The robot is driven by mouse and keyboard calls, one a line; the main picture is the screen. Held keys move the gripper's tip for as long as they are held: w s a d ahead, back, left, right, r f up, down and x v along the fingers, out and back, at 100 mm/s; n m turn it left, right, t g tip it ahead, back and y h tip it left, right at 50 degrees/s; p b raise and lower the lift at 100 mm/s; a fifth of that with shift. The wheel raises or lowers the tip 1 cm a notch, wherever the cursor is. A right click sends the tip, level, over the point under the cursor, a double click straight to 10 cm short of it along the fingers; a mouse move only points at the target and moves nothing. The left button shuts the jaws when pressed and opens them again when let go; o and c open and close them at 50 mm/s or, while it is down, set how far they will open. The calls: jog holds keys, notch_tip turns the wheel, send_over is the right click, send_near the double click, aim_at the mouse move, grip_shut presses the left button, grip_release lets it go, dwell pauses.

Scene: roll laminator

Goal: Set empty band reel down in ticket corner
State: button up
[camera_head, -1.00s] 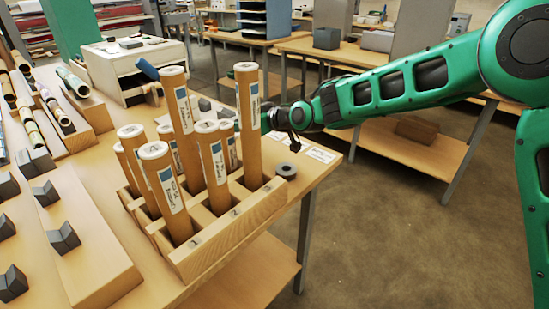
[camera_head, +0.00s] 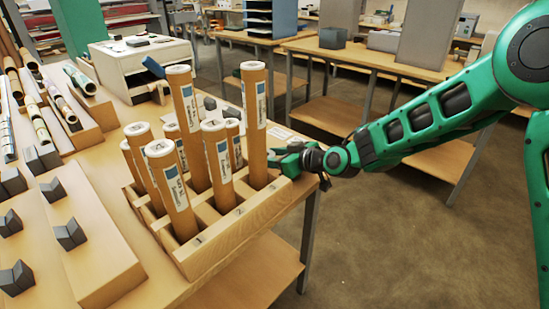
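My gripper (camera_head: 283,158) is at the table's right corner, just right of the tall front-right tube. It is low, near the table top. Its fingertips are small and partly behind the tube, so I cannot tell whether they are open or shut. The dark, round band reel is not visible now; the gripper and wrist cover the place where it lay. A pale ticket (camera_head: 280,133) shows partly on the table behind the gripper; the rest of that corner is hidden by my arm.
A wooden rack (camera_head: 228,236) holding several upright cardboard tubes stands close left of my gripper. A white machine (camera_head: 140,62) stands farther back. Grey blocks (camera_head: 70,235) sit on a board at left. Open floor lies right of the table edge.

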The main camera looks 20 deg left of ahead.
jog(key=o, duration=1.1)
jog(key=v, duration=1.2)
jog(key=shift+d, duration=0.15)
